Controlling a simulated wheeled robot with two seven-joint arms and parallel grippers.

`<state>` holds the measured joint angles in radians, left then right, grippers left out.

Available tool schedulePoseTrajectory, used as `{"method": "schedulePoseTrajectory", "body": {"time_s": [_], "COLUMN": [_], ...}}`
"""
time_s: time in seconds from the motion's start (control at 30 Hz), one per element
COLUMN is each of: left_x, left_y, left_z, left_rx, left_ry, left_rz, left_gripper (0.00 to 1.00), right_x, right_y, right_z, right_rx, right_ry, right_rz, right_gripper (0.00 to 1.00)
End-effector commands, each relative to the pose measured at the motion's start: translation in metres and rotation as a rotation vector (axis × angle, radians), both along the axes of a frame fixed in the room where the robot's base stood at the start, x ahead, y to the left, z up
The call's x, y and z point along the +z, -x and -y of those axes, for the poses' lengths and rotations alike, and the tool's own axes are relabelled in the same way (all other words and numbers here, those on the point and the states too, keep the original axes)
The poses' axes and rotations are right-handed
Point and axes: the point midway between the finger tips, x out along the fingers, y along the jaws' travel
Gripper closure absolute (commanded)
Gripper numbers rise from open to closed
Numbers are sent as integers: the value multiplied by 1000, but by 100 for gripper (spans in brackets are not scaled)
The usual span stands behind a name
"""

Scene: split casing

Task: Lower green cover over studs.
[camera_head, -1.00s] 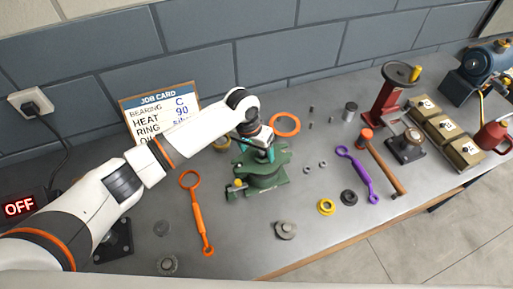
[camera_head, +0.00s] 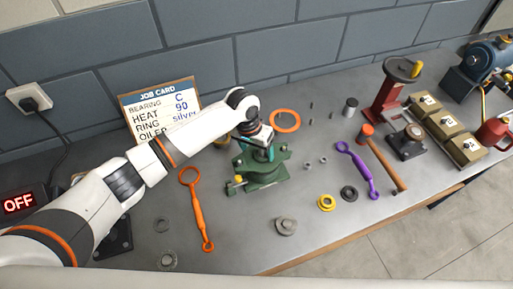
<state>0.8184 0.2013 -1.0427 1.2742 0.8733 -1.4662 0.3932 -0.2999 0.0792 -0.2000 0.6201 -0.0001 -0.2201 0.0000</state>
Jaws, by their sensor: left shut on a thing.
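The green cover (camera_head: 268,157) sits low over the green casing base (camera_head: 262,178) in the middle of the bench. It looks close to level, and I cannot tell whether it touches the base. My left gripper (camera_head: 264,145) comes from the upper left and is shut on the cover's top part. The gripper and wrist hide part of the cover's far side. The studs are hidden beneath or too small to make out on the casing. My right gripper is not in view.
Around the casing lie an orange ring (camera_head: 285,121), an orange spanner (camera_head: 195,208), a yellow ring (camera_head: 326,203), a purple spanner (camera_head: 358,170) and a hammer (camera_head: 383,158). A red press (camera_head: 391,88) and several boxes stand at right. A job card (camera_head: 160,113) stands behind my arm.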

Motion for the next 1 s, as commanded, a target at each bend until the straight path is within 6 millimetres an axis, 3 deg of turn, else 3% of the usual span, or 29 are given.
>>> {"method": "schedulePoseTrajectory", "body": {"time_s": [0.57, 0.6, 0.73, 1.0], "left_x": [-2, -2, -3, -5], "left_y": [-1, -1, 0, 1], "left_z": [1, 1, 1, -1], "left_rx": [-1, -1, -1, 1], "left_ry": [2, 2, 2, -2], "left_rz": [2, 2, 2, -2], "left_gripper": [74, 18, 0, 0], "right_x": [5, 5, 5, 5], "right_y": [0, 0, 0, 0], "right_z": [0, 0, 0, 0], "right_rx": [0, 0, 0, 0], "right_ry": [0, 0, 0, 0], "right_rz": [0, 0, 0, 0], "right_gripper": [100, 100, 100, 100]}}
